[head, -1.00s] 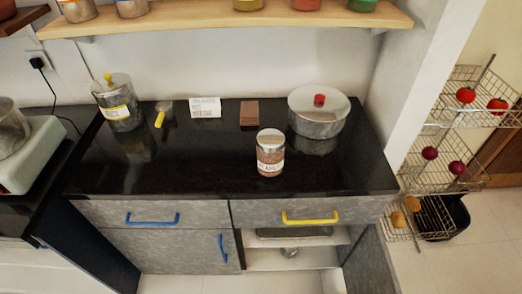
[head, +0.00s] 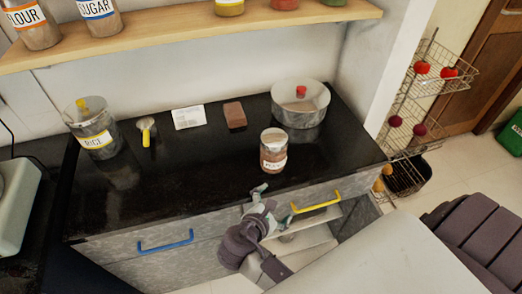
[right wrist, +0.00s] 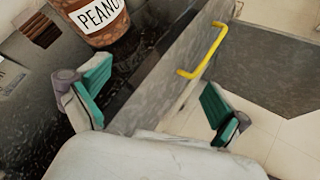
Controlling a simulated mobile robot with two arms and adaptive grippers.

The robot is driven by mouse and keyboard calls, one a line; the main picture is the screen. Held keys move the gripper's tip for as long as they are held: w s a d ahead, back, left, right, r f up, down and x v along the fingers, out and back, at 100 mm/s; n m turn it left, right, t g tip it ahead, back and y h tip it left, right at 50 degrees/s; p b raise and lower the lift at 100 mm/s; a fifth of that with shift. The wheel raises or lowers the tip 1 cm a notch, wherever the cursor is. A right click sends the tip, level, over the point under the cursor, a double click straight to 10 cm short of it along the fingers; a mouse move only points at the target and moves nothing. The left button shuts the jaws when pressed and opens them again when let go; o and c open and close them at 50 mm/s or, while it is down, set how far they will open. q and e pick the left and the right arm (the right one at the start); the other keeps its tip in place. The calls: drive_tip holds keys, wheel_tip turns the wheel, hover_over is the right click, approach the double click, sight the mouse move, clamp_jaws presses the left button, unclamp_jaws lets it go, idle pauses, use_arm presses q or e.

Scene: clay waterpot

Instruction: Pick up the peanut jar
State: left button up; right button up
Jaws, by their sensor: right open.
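The peanut jar (head: 273,150), glass with brown contents, a pale lid and a white label, stands upright on the black counter (head: 195,178) near its front edge. My left gripper is not in view.
A rice jar (head: 95,130), a yellow-handled utensil (head: 147,130), a paper card (head: 188,117), a brown block (head: 235,115) and a pot (head: 300,105) stand or lie behind the jar. A yellow drawer handle (head: 316,203) is beside my right gripper. The left front counter is clear.

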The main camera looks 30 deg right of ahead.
drive_tip(key=w+a+r+n+t+h, duration=0.4)
drive_tip(key=r+n, duration=0.3)
drive_tip(key=r, duration=0.4)
drive_tip(key=p, duration=0.2)
approach(274, 137)
drive_tip(key=shift+g, duration=0.3)
drive_tip(key=x, duration=0.4)
drive_tip(key=shift+w+f, duration=0.2)
drive_tip(key=shift+f, duration=0.05)
drive_tip(key=shift+p+x, duration=0.5)
drive_tip(key=shift+x, duration=2.55)
drive_tip(key=c, duration=1.7)
drive_tip(key=shift+c, duration=0.4)
drive_tip(key=shift+r, duration=0.15)
